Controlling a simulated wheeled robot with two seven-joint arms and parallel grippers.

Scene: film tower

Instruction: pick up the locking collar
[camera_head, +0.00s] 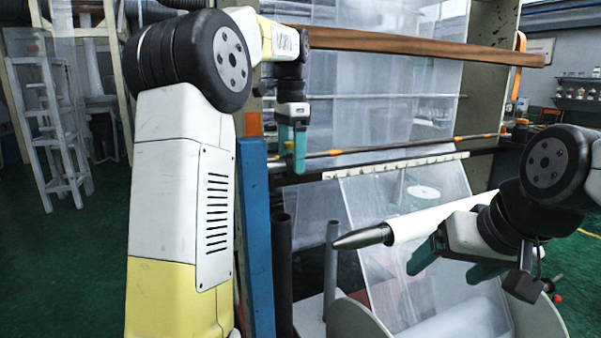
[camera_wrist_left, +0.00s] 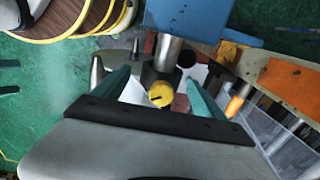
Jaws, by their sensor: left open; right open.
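What looks like the locking collar, a dark piece (camera_wrist_left: 150,74) with a round yellow slotted knob (camera_wrist_left: 160,95), shows in the left wrist view at the end of a short metal shaft (camera_wrist_left: 168,50) on a blue block. My left gripper (camera_wrist_left: 160,83) is open, with a teal finger on either side of it; whether they touch it I cannot tell. My right gripper (camera_head: 443,272) is open and empty, low at the right.
A white roll (camera_head: 430,217) with a grey pointed end (camera_head: 362,238) lies beside my right gripper. Hanging clear film (camera_head: 395,90), a long brown roller (camera_head: 420,45) and a thin bar with orange ends (camera_head: 400,145) stand behind.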

